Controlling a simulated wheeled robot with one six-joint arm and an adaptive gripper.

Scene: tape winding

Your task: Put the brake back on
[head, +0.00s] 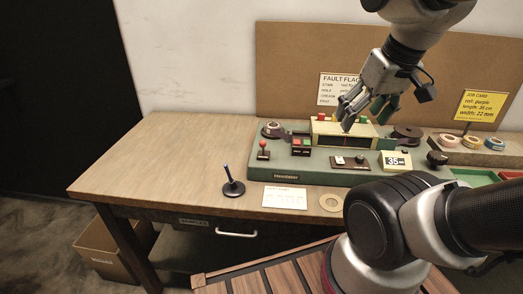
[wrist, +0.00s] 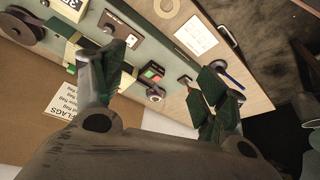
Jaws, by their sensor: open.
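The green winding machine (head: 318,177) sits on the wooden bench. A small lever with a red ball knob (head: 263,144) stands near upright on a dark base at its left end; I see no label that says it is the brake. The lever also shows in the wrist view (wrist: 185,81), partly close to a finger. Red and green buttons (head: 301,146) sit to its right. My gripper (head: 361,110) is open and empty above the machine's middle, right of the lever and apart from it. In the wrist view my gripper (wrist: 163,75) has its fingers spread wide.
A pen in a stand (head: 233,187) and a white card (head: 284,197) lie in front of the machine. A dark roll (head: 407,132) is at its right, and a rack with several tape rolls (head: 471,143) stands farther right. The bench's left side is clear.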

